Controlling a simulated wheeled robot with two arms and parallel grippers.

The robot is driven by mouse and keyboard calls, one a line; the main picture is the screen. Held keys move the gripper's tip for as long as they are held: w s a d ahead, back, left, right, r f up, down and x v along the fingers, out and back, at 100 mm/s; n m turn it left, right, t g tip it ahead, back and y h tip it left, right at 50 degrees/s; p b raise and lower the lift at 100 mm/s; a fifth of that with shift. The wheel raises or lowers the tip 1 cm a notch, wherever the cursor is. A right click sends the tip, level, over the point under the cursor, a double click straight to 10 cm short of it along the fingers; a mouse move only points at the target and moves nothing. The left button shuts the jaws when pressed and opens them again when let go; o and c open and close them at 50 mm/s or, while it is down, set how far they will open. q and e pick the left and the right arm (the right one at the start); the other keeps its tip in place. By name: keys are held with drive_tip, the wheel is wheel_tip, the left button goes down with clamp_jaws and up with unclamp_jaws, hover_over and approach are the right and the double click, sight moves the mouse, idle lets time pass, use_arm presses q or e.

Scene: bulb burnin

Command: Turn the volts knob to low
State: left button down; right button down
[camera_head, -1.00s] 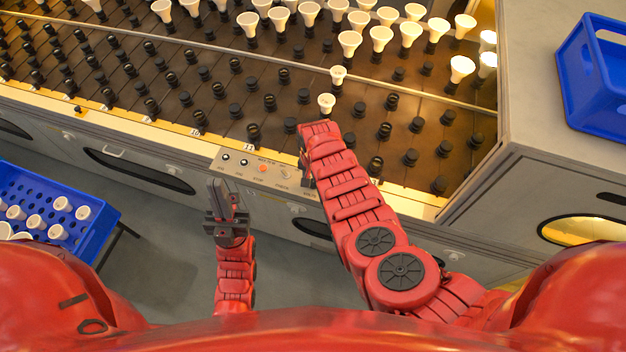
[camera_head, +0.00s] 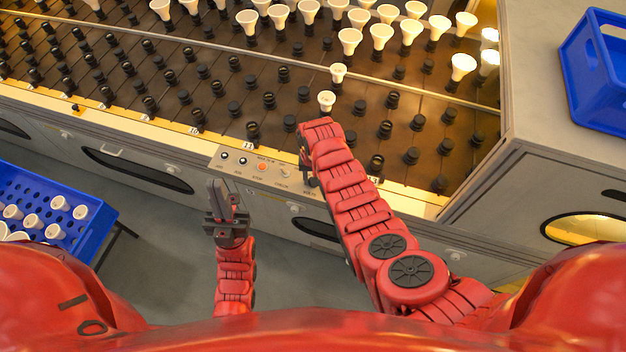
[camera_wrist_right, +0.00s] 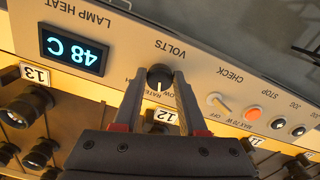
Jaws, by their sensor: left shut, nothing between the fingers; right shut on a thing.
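The volts knob (camera_wrist_right: 159,73) is small, round and black with a white pointer line, and sits on the grey control panel (camera_wrist_right: 205,70) in the right wrist view. That view shows the panel upside down. The pointer faces the bottom of the picture, toward the partly covered RATED print, with LOW just to its right. My right gripper (camera_wrist_right: 160,82) is shut on the knob, one finger on each side. In the head view my right arm hides the knob. My left gripper (camera_head: 224,188) is shut and empty, in front of the cabinet below the panel.
A CHECK switch (camera_wrist_right: 220,101), a red STOP button (camera_wrist_right: 253,113) and a display reading 48 C (camera_wrist_right: 73,50) share the panel. The rack (camera_head: 220,85) behind holds lamps and black sockets. A blue crate of lamps (camera_head: 90,235) stands at left, another blue crate (camera_head: 590,75) at right.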

drive_tip(key=n+b, duration=0.2)
drive_tip(key=n, duration=0.1)
drive_tip(key=shift+f+b, duration=0.15)
drive_tip(key=shift+b, duration=0.2)
drive_tip(key=shift+d+n+b, duration=0.1)
drive_tip(key=shift+n+b, duration=0.2)
drive_tip(key=shift+n, duration=0.3)
drive_tip(key=shift+s, duration=0.1)
drive_tip(key=shift+c, duration=2.2)
unclamp_jaws()
